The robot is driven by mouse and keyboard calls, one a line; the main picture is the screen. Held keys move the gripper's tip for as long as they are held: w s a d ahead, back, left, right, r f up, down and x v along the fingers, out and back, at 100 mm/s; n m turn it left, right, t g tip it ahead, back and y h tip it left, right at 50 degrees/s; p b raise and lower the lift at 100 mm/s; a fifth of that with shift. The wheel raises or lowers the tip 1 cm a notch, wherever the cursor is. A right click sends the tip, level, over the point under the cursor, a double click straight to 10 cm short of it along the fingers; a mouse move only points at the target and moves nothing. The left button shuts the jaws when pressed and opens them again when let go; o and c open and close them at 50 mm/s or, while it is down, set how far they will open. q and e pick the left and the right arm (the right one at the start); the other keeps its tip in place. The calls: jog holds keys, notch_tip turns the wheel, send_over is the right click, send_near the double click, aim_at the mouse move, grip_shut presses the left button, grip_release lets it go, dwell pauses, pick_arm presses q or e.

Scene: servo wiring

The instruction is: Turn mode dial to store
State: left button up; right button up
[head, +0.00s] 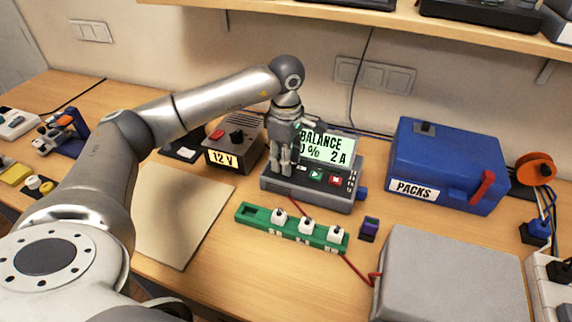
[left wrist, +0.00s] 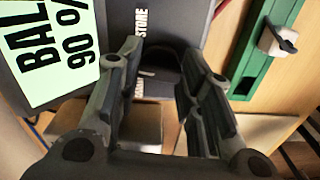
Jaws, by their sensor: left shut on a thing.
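The charger (head: 318,197) is a dark grey box standing on the bench, with a lit screen (head: 326,148) that reads BALANCE, 2 A and a partly covered percentage. In the left wrist view the screen (left wrist: 45,50) shows BAL and 90 %. The dark mode dial (left wrist: 160,58) sits on the charger's face, with a STORE label (left wrist: 140,22) beside it and another label partly hidden by a finger. My left gripper (head: 283,168) points down over the charger's left part, its fingers shut on the dial and hiding it in the head view. My right gripper is not in view.
A green strip (head: 268,218) with several white plugs lies in front of the charger. A 12 V box (head: 232,150) stands left, a blue PACKS box (head: 447,165) right, and a grey case (head: 450,275) at front right. A beige mat (head: 180,215) lies clear at left.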

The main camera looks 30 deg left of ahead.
pick_arm(q)
jog(key=m+b, duration=0.3)
jog(key=m, duration=0.2)
jog(key=shift+w+m, duration=0.1)
jog(key=shift+m, duration=0.2)
jog(key=m+b, duration=0.2)
jog(key=m, duration=0.2)
jog(key=shift+r+m, duration=0.1)
jog(key=shift+m, duration=0.3)
jog(key=o, duration=1)
jog(key=shift+r, duration=5.95)
jog(key=shift+r, duration=0.1)
